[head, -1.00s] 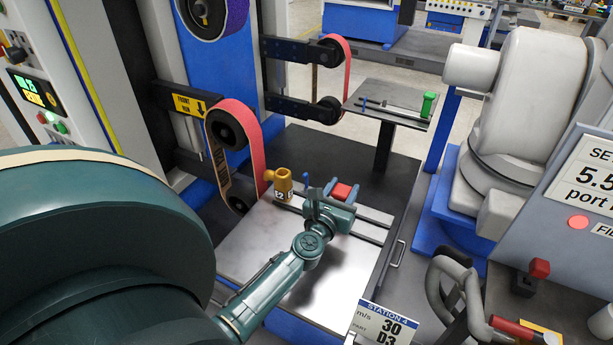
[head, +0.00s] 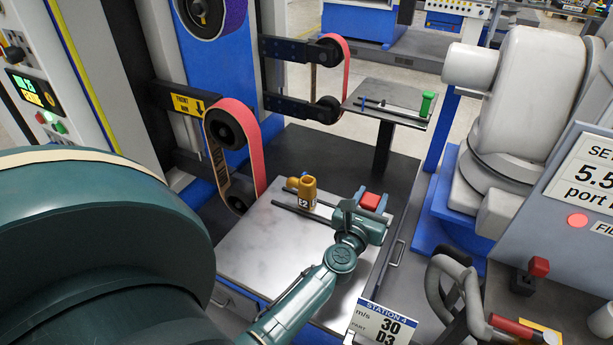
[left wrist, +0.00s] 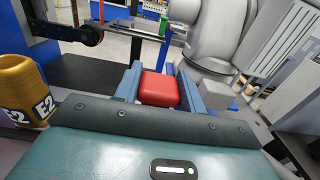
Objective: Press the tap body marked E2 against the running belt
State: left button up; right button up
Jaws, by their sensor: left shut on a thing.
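The golden tap body marked E2 (head: 307,193) stands upright on the rails of the metal fixture tray (head: 262,240). It also shows at the left edge of the left wrist view (left wrist: 26,92). The red sanding belt marked front run (head: 256,155) is left of it, with a visible gap between them. My left gripper (head: 371,201) is shut on a red block-shaped grip (left wrist: 159,90), which sits between its two blue-grey jaws, to the right of the tap body. My right gripper is not in view.
A blue pin (head: 303,176) stands just behind the tap body. A second red belt (head: 345,65) and a small table (head: 394,110) with a green block (head: 427,104) are farther back. A grey control box (head: 575,190) stands at the right.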

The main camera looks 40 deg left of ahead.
pick_arm(q)
jog(key=shift+d, duration=0.4)
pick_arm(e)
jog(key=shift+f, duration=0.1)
pick_arm(q)
jog(key=o, duration=1.4)
jog(key=shift+w+a, duration=0.1)
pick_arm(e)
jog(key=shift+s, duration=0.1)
